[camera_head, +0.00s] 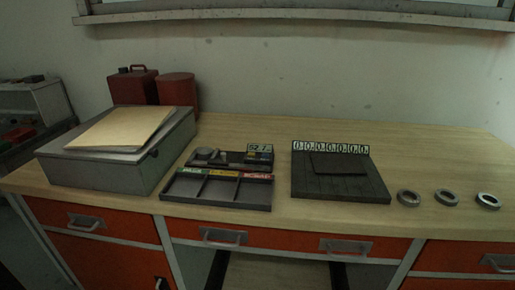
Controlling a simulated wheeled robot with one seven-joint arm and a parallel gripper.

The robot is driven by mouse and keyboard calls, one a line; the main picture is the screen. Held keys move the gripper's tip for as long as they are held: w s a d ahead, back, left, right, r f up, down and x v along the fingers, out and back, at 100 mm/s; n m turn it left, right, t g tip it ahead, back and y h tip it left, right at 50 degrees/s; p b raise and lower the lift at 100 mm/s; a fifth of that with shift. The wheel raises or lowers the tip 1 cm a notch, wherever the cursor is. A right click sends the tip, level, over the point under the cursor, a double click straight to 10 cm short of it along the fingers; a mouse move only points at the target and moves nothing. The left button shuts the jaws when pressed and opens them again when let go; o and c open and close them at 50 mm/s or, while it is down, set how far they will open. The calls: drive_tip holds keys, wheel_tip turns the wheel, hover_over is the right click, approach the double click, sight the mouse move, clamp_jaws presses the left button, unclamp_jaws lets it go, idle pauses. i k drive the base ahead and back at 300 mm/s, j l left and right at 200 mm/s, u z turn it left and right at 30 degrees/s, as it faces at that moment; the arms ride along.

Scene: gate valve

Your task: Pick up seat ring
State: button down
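Three ring-shaped parts lie flat in a row on the right part of the wooden bench. The left ring (401,203) is dark grey. The middle ring (441,203) is also grey. The right ring (481,206) looks brighter on top. I cannot tell from this view which one is the seat ring. The rings are apart from each other, near the front edge, right of a dark pad (352,188). My gripper is not in view.
The bench top (430,150) is clear behind the rings. A compartment tray (215,205) lies left of the dark pad. A grey box (90,172) with a tan folder (120,127) and red canisters (135,86) stand at the left. Orange drawers (280,235) have protruding handles.

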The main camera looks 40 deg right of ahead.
sight(404, 201)
drive_tip(key=z, duration=1.65)
